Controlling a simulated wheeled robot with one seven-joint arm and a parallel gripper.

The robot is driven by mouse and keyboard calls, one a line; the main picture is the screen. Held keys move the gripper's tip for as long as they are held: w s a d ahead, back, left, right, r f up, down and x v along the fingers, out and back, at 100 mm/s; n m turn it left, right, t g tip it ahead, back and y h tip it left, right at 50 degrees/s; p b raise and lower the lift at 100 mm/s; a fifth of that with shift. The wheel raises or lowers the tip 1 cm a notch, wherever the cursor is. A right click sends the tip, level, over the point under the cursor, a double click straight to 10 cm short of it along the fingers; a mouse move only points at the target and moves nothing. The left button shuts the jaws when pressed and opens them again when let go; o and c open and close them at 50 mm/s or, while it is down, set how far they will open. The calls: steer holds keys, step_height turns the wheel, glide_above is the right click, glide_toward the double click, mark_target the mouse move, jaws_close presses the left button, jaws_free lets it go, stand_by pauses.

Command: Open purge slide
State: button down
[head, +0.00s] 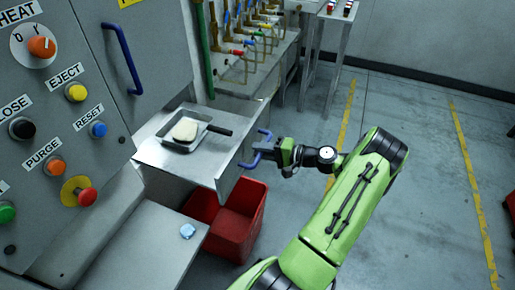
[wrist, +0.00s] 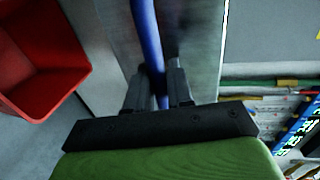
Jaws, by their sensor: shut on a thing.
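The purge slide (head: 207,170) is a grey metal slab with a blue bar handle (head: 265,134) on its front, in the middle of the head view. My gripper (head: 264,152) is at that handle, reaching in from the right. In the wrist view my gripper (wrist: 160,88) is shut on the blue handle (wrist: 147,40), which passes between the two dark fingers. A dark pan (head: 178,143) with a pale lump (head: 185,130) in it rests on top of the slide.
A red bin (head: 232,222) stands on the floor below the slide and also shows in the wrist view (wrist: 35,55). The control panel (head: 75,135) with buttons is at left. A light blue piece (head: 187,231) lies on the lower ledge (head: 150,250).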

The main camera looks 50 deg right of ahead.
steer(key=shift+s+f, duration=0.1)
steer(key=c, duration=1.2)
jaws_free()
steer(key=shift+o, duration=0.2)
steer(key=p+v, duration=0.3)
steer(key=v, duration=1.2)
steer(key=shift+s+d, duration=0.2)
steer(key=shift+s, duration=0.15)
